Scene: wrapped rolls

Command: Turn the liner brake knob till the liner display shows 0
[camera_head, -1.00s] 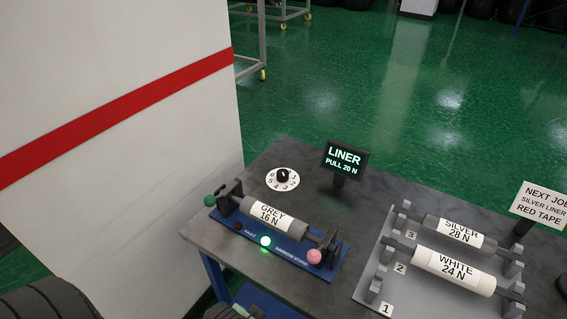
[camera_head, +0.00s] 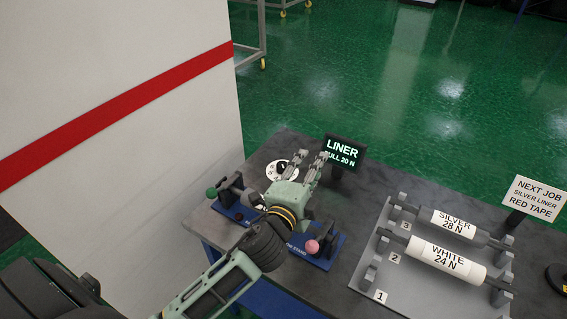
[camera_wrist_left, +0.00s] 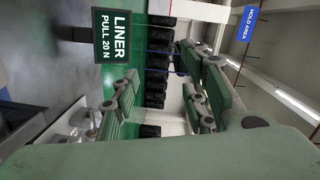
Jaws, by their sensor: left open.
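The liner display (camera_head: 343,151) reads LINER PULL 20 N; a fingertip covers a little of its lower left in the head view. It also shows sideways in the left wrist view (camera_wrist_left: 112,36). The black brake knob (camera_head: 281,167) sits on a white numbered dial (camera_head: 272,174), just left of my fingers and partly covered by them. My left gripper (camera_head: 311,157) is open and empty, reaching over the stand with its fingers beside the knob, apart from it as far as I can tell. Its fingers also show in the wrist view (camera_wrist_left: 162,100). My right gripper is not in view.
The blue stand (camera_head: 325,262) with a pink knob (camera_head: 312,246) and green knob (camera_head: 211,192) is under my arm; its grey roll is hidden. A rack holds the silver roll (camera_head: 454,224) and white roll (camera_head: 445,260). A sign (camera_head: 533,198) stands right. A white wall (camera_head: 110,130) is left.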

